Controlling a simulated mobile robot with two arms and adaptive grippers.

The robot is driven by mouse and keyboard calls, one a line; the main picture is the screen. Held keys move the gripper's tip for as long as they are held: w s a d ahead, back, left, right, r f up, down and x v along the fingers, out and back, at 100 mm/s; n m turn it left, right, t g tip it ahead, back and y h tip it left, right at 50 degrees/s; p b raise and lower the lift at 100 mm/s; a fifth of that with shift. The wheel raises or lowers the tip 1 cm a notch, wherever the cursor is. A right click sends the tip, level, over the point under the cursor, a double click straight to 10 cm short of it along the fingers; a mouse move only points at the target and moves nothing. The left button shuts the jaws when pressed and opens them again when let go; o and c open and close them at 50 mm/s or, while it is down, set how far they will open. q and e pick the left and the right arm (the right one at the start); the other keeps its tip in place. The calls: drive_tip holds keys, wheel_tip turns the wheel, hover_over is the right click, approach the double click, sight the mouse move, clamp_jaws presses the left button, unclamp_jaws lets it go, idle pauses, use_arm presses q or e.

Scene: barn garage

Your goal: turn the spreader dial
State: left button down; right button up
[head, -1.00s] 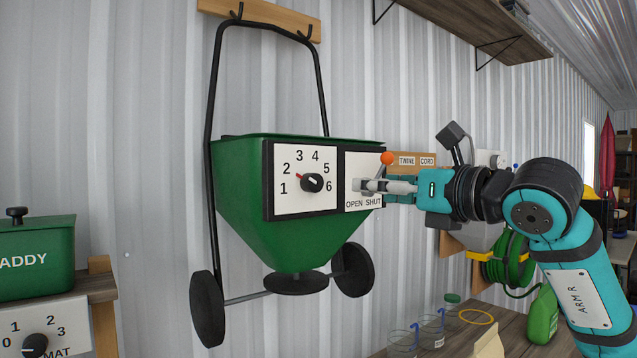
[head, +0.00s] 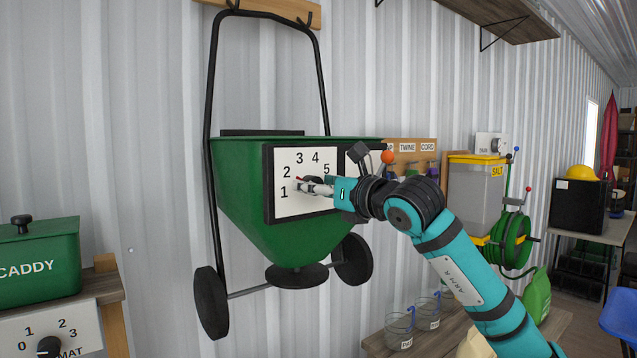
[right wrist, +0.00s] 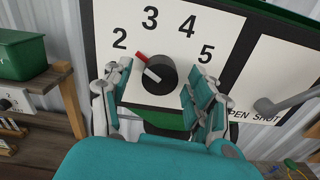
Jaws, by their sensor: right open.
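The green spreader (head: 265,215) hangs on the wall, with a white dial plate (head: 285,200) on its front. In the head view my right gripper (head: 305,187) covers most of the knob. My left gripper is not in view.
The open/shut lever (right wrist: 265,105) is right of the dial; its orange ball (head: 388,157) shows beside my arm. A green caddy (head: 40,262) stands on a shelf at left. Cups (head: 400,330) stand on the bench below.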

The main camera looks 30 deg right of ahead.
drive_tip(key=c, duration=1.1)
drive_tip(key=shift+c, duration=0.2)
drive_tip(key=shift+n, duration=0.3)
drive_tip(key=shift+n+b, duration=1)
drive_tip(key=shift+n, duration=2.6)
